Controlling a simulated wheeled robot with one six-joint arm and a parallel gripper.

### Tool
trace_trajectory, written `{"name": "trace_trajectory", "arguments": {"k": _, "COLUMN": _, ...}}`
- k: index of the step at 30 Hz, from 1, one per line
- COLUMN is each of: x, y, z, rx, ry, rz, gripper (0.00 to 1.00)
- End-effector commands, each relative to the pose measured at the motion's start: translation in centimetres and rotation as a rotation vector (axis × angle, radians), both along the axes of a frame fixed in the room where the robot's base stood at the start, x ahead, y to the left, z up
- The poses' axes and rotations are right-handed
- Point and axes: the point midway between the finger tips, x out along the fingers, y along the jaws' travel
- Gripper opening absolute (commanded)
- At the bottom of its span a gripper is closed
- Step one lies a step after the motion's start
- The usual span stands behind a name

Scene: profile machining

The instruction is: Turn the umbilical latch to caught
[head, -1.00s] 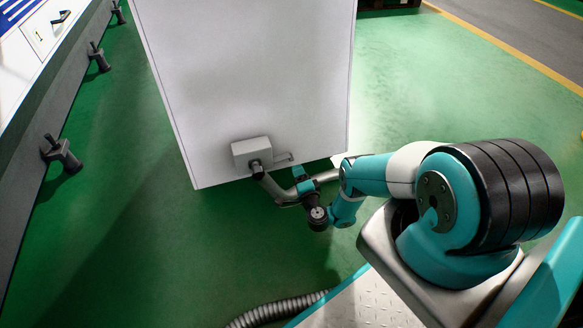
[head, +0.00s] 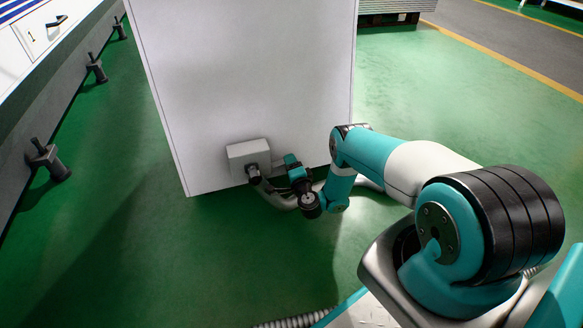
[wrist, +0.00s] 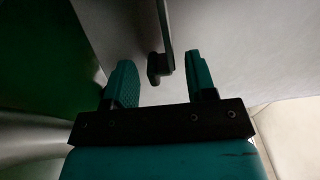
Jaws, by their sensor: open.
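The latch lever (wrist: 165,35) is a thin dark bar with a short knob at its end, close to the pale cabinet face in the wrist view. My gripper (wrist: 157,62) is open, its two teal fingers on either side of the knob with visible gaps. In the head view my gripper (head: 290,160) is just right of the grey connector box (head: 247,156) low on the cabinet; it hides the lever there. The grey umbilical hose (head: 276,199) leaves a dark plug on the box and curves behind my wrist. Finger contact with the lever cannot be told.
The white cabinet (head: 240,70) stands in front, its lower edge just below the box. A bench with dark clamp-like feet (head: 48,160) runs along the left. Green floor (head: 130,240) is free between them and on the right. Ribbed hose (head: 290,321) lies at the bottom.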

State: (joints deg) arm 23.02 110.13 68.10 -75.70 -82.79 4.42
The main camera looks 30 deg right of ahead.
Motion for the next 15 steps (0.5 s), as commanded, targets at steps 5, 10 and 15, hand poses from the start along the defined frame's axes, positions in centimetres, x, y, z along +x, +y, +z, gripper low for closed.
{"name": "trace_trajectory", "arguments": {"k": 5, "x": -0.01, "y": -0.01, "z": 0.01, "rx": 0.0, "ry": 0.0, "rz": 0.0, "gripper": 0.28}}
{"name": "trace_trajectory", "arguments": {"k": 10, "x": -0.03, "y": -0.01, "z": -0.05, "rx": -0.001, "ry": 0.001, "rz": 0.0, "gripper": 0.0}}
{"name": "trace_trajectory", "arguments": {"k": 15, "x": -0.06, "y": -0.01, "z": 0.02, "rx": -0.007, "ry": 0.003, "rz": 0.0, "gripper": 0.0}}
